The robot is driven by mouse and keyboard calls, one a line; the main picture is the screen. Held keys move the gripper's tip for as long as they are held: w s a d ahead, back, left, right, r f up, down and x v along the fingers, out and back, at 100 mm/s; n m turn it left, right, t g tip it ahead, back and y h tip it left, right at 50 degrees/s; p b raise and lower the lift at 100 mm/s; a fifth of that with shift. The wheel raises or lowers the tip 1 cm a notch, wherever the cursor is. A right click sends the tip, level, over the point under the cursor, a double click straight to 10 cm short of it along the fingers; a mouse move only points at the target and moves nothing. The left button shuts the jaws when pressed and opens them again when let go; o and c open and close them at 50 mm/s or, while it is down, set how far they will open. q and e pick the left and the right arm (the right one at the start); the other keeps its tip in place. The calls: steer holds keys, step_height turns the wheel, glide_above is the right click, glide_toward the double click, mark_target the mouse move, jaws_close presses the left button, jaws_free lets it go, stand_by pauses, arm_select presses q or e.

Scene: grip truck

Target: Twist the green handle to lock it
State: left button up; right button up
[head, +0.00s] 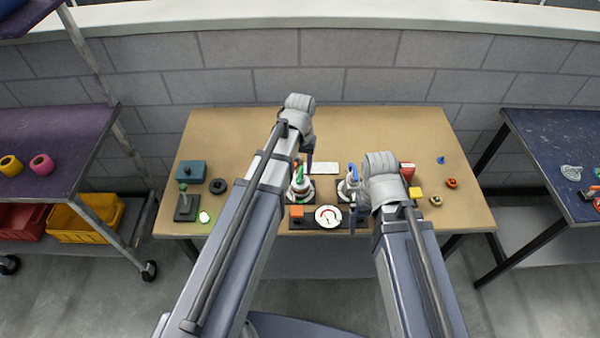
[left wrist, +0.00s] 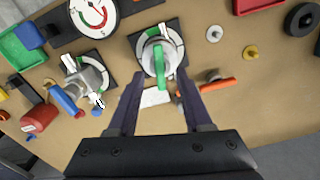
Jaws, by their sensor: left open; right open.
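The green handle (head: 300,170) sits on a round white dial on a dark base plate, partly hidden beside my left arm in the head view. In the left wrist view the green handle (left wrist: 159,65) points along the picture's vertical, between the open fingers of my left gripper (left wrist: 160,76). I cannot tell whether the fingers touch it. My left gripper (head: 310,152) is over the table just behind the handle. My right gripper (head: 354,215) is open and empty in front of the blue-handled valve (head: 353,174), which my wrist partly hides.
A white card (head: 325,168) lies behind. A joystick (head: 185,204) and teal box (head: 191,170) stand left; small knobs (head: 452,183) lie right.

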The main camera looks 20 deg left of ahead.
mark_target(301, 174)
arm_select(q)
steer(key=shift+r+p, duration=1.6)
steer(key=shift+r, duration=0.3)
steer(key=s+d+m+y, duration=0.1)
steer(key=s+d+m, duration=0.3)
steer(key=s+d, duration=0.6)
steer(key=s, duration=0.4)
steer(key=shift+s+d, duration=0.2)
steer(key=shift+d, duration=0.05)
